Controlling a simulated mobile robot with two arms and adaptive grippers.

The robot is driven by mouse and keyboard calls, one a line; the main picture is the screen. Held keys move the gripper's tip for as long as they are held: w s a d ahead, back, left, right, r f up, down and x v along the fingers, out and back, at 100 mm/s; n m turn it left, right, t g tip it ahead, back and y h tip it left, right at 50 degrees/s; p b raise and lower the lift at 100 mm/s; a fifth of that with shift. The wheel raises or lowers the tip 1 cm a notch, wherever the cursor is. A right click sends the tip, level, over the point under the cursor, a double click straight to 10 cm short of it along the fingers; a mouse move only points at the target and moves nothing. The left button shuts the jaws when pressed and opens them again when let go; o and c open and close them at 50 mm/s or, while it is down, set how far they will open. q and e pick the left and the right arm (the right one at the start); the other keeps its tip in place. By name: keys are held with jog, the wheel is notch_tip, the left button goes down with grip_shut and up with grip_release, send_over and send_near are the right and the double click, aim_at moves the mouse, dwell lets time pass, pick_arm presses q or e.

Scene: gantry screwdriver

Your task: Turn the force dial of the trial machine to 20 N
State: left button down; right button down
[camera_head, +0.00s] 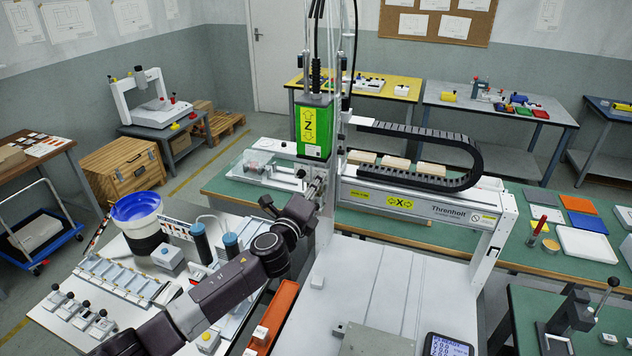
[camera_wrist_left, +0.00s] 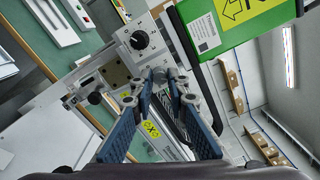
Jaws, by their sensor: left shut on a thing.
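A black round dial (camera_wrist_left: 140,40) with a white pointer mark and a ring of marks sits on a grey metal box in the left wrist view. I cannot read its numbers. My left gripper (camera_wrist_left: 168,76) is shut on a small grey part between its fingertips, just below and to the right of the dial in that view. The dial's face is uncovered. In the head view my left gripper (camera_head: 315,188) is beside the gantry, just below the green Z unit (camera_head: 314,127), and hides what it holds. My right gripper is out of view.
The gantry's X beam (camera_head: 400,200) with its black cable chain (camera_head: 420,160) runs to the right of my gripper. The Z unit hangs close above. A white feeder table with a blue bowl (camera_head: 136,207) stands at the left. The pale machine bed (camera_head: 395,275) is mostly clear.

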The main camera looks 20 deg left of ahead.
pick_arm(q)
jog(key=shift+m, duration=0.6)
jog(key=c, duration=1.9)
grip_release()
jog(key=s, duration=1.2)
jog(key=shift+a, duration=0.25)
